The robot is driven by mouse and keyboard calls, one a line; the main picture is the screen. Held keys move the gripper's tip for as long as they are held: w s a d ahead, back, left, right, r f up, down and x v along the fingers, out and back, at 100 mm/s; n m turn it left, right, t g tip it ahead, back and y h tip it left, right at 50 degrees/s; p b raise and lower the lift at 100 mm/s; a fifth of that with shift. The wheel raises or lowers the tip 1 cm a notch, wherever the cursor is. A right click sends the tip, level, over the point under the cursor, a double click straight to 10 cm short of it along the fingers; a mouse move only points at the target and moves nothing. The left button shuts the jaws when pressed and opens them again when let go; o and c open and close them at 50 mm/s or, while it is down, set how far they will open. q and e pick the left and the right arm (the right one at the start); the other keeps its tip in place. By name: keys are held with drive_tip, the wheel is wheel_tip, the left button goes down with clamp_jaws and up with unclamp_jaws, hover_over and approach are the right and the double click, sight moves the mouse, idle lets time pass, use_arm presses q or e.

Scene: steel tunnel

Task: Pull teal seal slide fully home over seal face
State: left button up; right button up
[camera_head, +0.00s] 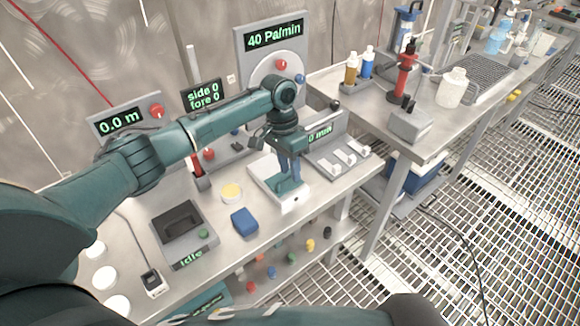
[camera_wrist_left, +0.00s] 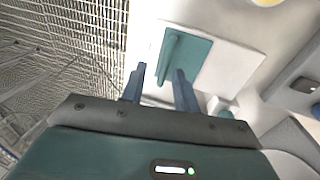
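The teal seal slide (camera_head: 289,187) is a flat plate on a white block (camera_head: 263,172) on the steel bench. In the left wrist view the slide (camera_wrist_left: 195,62) has a raised teal rib along it and covers part of the white block (camera_wrist_left: 240,68). My left gripper (camera_head: 288,177) points down over the slide. In the left wrist view its two blue fingers (camera_wrist_left: 159,74) are apart, with the rib's near end between them in the picture; I cannot tell whether they touch it. I cannot make out the seal face under the slide. My right gripper is not in view.
A blue block (camera_head: 244,222), a yellow-topped disc (camera_head: 231,192) and a grey device reading "idle" (camera_head: 184,231) sit left of the white block. A grey holder with white pieces (camera_head: 340,157) stands to its right. The bench's front edge is close by.

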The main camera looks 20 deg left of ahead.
use_arm(q)
wheel_tip(320, 180, up, 13)
drive_tip(key=w+a, duration=0.1)
drive_tip(key=a, duration=0.1)
drive_tip(key=shift+w+f+b, duration=0.15)
drive_tip(key=shift+f+b, duration=0.05)
drive_tip(key=shift+b, duration=0.15)
drive_tip(key=s+d+f+m+t+h, duration=0.1)
drive_tip(key=s+d+f, duration=0.4)
drive_tip(key=s+f, duration=0.25)
drive_tip(key=s+d+f+t, duration=0.1)
drive_tip(key=s+d+f, duration=0.4)
drive_tip(key=s+f, duration=0.3)
drive_tip(key=s+a+f+n+t+y, duration=0.1)
drive_tip(key=s+a+n, duration=0.25)
drive_tip(key=s, duration=0.45)
drive_tip(key=s+a+n+t+y, duration=0.2)
drive_tip(key=s+a, duration=0.3)
drive_tip(key=s, duration=0.2)
drive_tip(key=w+d+f+m+t+h, duration=0.1)
drive_tip(key=w+d+f+t+h, duration=0.2)
drive_tip(key=w+d+f+t, duration=0.3)
drive_tip(key=shift+d+f+t+h, duration=0.3)
drive_tip(key=shift+f+t, duration=0.1)
drive_tip(key=shift+f, duration=0.05)
drive_tip(key=shift+m, duration=0.25)
idle(0.6)
